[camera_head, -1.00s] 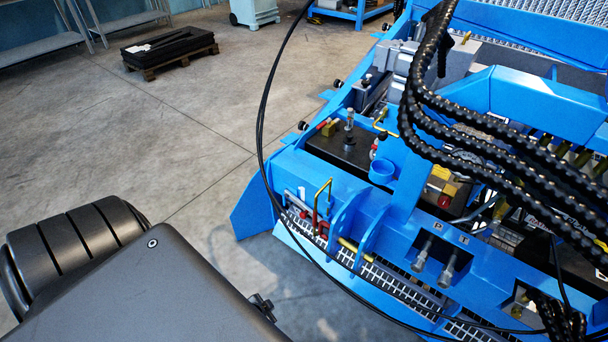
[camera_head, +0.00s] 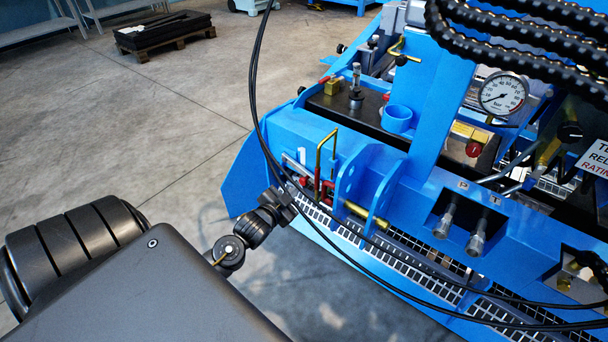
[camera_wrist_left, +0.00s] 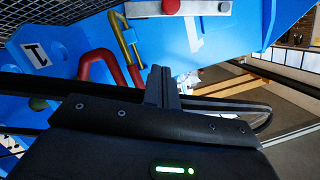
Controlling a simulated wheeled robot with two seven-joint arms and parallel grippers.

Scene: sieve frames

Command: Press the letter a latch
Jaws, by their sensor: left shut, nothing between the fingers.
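The blue machine frame (camera_head: 265,150) carries a latch handle at its left front corner, with a yellow bar (camera_head: 320,160) and a red lower part (camera_head: 327,192). In the left wrist view, the red bent handle (camera_wrist_left: 96,64) and yellow bar (camera_wrist_left: 124,38) stand just beyond and left of my fingers. My left gripper (camera_head: 283,204) is shut and empty, close to the frame's front left corner; its closed fingertips also show in the wrist view (camera_wrist_left: 161,82). I cannot tell whether they touch anything. No letter a is readable. My right gripper is not in view.
A grey bar (camera_head: 296,166) with a red knob (camera_head: 303,182) sits beside the handle. Black cables (camera_head: 255,90) loop past the gripper. A pressure gauge (camera_head: 502,93) and two hose couplings (camera_head: 476,238) are at the right.

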